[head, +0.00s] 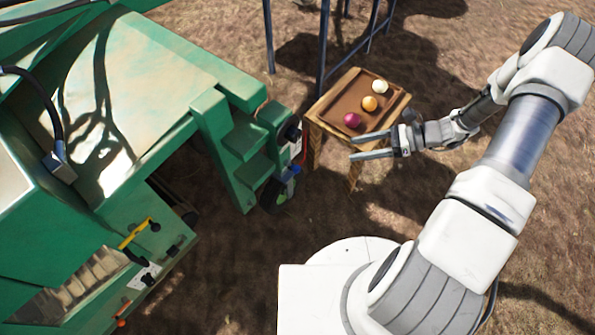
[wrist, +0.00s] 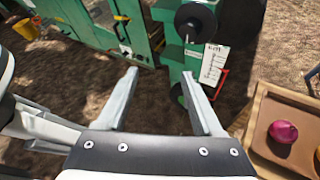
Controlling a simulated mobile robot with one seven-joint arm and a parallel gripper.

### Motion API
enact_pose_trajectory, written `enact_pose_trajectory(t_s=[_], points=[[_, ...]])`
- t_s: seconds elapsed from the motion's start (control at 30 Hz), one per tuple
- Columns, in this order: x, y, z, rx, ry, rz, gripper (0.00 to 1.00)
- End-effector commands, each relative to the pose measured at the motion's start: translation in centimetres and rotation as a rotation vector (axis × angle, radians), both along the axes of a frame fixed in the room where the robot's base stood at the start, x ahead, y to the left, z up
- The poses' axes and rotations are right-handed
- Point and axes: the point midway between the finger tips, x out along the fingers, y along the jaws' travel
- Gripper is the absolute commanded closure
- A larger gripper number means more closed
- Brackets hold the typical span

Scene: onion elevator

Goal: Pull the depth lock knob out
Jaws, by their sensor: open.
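The green machine's end carries a black round knob or handwheel (wrist: 195,22) beside a white scale plate (wrist: 214,63), high in the wrist view. The same dark round part (head: 292,133) shows small in the head view, above a blue part (head: 294,169). I cannot tell for certain which part is the depth lock knob. My gripper (head: 354,147) is open and empty, to the right of the machine's end and apart from it. In the wrist view its two fingers (wrist: 160,73) are spread, with ground and machine beyond.
A wooden tray (head: 345,98) on a stand holds a red onion (head: 352,120), a yellow onion (head: 369,103) and a white onion (head: 379,86), close beside my gripper. Green steps (head: 245,140) and a small wheel (head: 277,193) are at the machine's end. Blue metal legs (head: 323,45) stand behind.

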Motion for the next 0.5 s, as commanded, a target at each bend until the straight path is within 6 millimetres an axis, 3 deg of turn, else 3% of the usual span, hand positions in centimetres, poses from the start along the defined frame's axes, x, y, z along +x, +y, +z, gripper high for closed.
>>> enact_pose_trajectory(t_s=[0.03, 0.1, 0.5], points=[[-0.2, 0.0, -2.7, 0.050, 0.047, -0.056, 0.32], [-0.3, 0.1, -5.3, 0.111, 0.101, -0.129, 0.32], [-2.0, 1.6, -19.4, 0.471, 0.398, -0.544, 0.32]])
